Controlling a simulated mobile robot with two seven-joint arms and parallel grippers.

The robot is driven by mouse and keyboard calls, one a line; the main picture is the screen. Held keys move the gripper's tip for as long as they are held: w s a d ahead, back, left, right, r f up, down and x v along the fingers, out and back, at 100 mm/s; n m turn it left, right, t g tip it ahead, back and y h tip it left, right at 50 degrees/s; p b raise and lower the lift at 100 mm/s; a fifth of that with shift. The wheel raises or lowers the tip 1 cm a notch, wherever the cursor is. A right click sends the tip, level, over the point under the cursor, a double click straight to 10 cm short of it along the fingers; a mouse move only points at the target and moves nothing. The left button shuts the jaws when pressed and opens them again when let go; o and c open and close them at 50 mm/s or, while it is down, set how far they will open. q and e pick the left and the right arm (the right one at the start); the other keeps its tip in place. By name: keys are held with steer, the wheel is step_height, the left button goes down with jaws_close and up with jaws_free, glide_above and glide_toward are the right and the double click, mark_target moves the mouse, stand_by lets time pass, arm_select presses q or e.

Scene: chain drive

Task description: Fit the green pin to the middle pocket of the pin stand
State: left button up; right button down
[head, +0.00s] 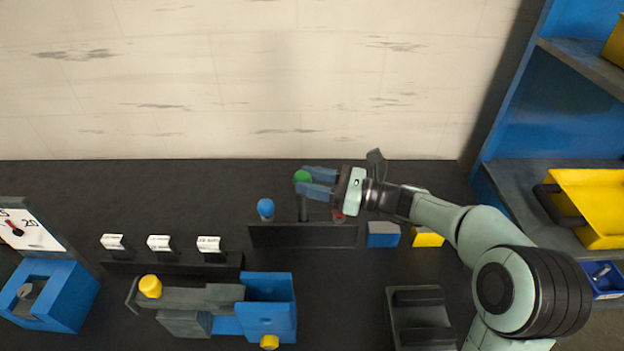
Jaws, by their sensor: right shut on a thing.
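The green pin (302,176) has a round green head and a dark shaft, and it stands upright. My right gripper (310,181) comes in from the right and is shut on it near the head. The pin stand (280,236) is a long dark block on the table. The lower end of the green pin's shaft meets the stand's top edge near its middle; I cannot tell whether it is inside the pocket or just above or behind it. A blue-headed pin (265,208) stands at the stand's left end. The pockets are hidden. My left gripper is not in view.
A blue block (382,235) and a yellow block (428,238) sit right of the stand. A rack with white labelled cards (159,243) is to the left. A blue-and-grey vise-like device (268,308) lies in front. A shelf with yellow bins (590,205) stands right.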

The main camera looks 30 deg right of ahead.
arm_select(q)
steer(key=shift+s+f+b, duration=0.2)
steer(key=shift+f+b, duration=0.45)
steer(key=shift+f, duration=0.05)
arm_select(e)
steer(key=shift+f, duration=1.05)
steer(key=c, duration=0.6)
jaws_free()
steer(key=shift+f, duration=0.1)
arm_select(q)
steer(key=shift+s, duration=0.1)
arm_select(e)
steer(key=shift+o, duration=0.2)
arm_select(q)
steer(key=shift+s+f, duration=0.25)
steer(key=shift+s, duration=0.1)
arm_select(e)
steer(key=v, duration=1.3)
steer(key=shift+d, duration=0.2)
steer(key=shift+s, duration=0.1)
